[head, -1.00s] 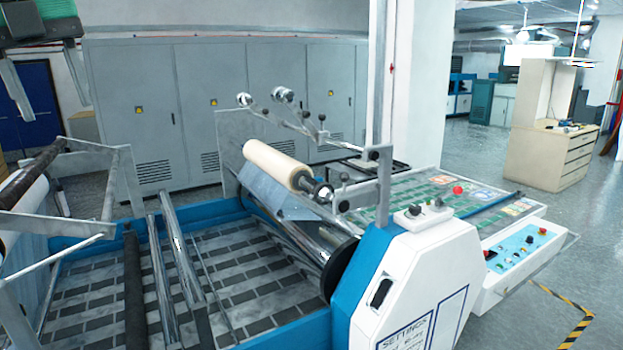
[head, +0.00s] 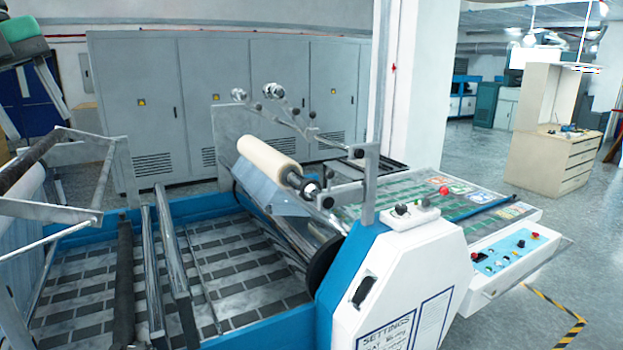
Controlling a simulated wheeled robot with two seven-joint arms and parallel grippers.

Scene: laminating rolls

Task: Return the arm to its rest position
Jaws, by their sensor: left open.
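My left gripper (head: 41,127) is at the upper left edge of the head view, partly cut off. Its two grey fingers point down and stand apart, with nothing between them. It hangs in the air in front of the blue door. The laminating machine (head: 420,262) fills the middle, with a cream film roll (head: 268,157) on its upper shaft, well to the right of the gripper. My right gripper is not in view.
Metal bars and a dark roller (head: 30,165) of a frame stand below my left gripper. Grey cabinets (head: 150,100) line the back wall. A wooden drawer unit (head: 548,155) stands at the right, with open floor before it.

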